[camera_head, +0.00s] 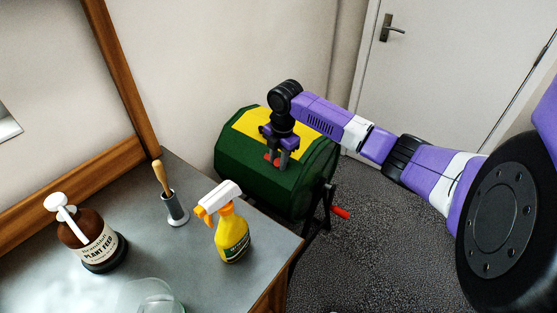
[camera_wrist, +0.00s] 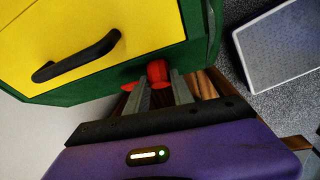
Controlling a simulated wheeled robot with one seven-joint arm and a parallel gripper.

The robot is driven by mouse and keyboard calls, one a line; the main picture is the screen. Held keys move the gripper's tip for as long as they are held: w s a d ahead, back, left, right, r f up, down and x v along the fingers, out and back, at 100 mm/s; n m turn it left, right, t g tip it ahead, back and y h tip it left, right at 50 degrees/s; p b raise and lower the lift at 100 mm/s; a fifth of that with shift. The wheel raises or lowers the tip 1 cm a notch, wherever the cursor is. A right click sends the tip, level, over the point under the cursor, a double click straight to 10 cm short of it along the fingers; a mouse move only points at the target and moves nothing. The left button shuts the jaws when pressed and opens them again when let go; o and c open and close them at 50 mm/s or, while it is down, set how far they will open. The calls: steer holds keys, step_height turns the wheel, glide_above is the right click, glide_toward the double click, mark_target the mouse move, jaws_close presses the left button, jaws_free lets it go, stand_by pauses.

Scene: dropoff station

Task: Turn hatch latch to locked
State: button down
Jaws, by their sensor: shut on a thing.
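A dark green drum (camera_head: 262,178) with a yellow hatch (camera_head: 246,121) stands beyond the table. In the wrist view the yellow hatch (camera_wrist: 135,22) fills the upper left and carries a black bar handle (camera_wrist: 76,56). The red latch (camera_wrist: 158,72) sits at the hatch's lower edge, with a red part also showing to its left. My gripper (camera_wrist: 157,88) is shut on the latch, one grey finger on each side. In the head view my gripper (camera_head: 276,160) reaches down to the drum and partly covers the latch. I cannot tell the latch's exact angle.
A grey table (camera_head: 150,240) at the near left holds a yellow spray bottle (camera_head: 233,238), a brown plant feed bottle (camera_head: 92,238) and a wooden-handled tool in a metal holder (camera_head: 175,208). A red crank handle (camera_head: 340,212) sticks out from the drum's stand. Speckled floor (camera_head: 375,240) is open right of it.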

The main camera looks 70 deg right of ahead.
steer(key=m+t, duration=0.1)
steer(key=m+t+h, duration=0.1)
steer(key=m, duration=0.1)
steer(key=shift+s+a+f+t, duration=0.15)
steer(key=shift+s+t, duration=0.05)
steer(key=shift+t, duration=0.1)
steer(key=m+t+h+b, duration=0.1)
steer(key=m+b, duration=0.1)
steer(key=m+t+h+b, duration=0.1)
steer(key=m+h+b, duration=0.1)
steer(key=b, duration=0.1)
steer(key=shift+s+a+f+t, duration=0.1)
steer(key=shift+a+f+t, duration=0.1)
steer(key=shift+f+t, duration=0.15)
steer(key=m+t+h+b, duration=0.1)
steer(key=m+h+b, duration=0.2)
steer(key=m, duration=0.1)
steer(key=shift+a+f+b, duration=0.1)
steer(key=shift+a+b, duration=0.05)
steer(key=shift+b, duration=0.15)
steer(key=shift+m+h+b, duration=0.8)
steer(key=shift+m+h, duration=0.6)
steer(key=shift+m, duration=0.3)
steer(key=shift+r, duration=0.2)
steer(key=c, duration=1.1)
jaws_free()
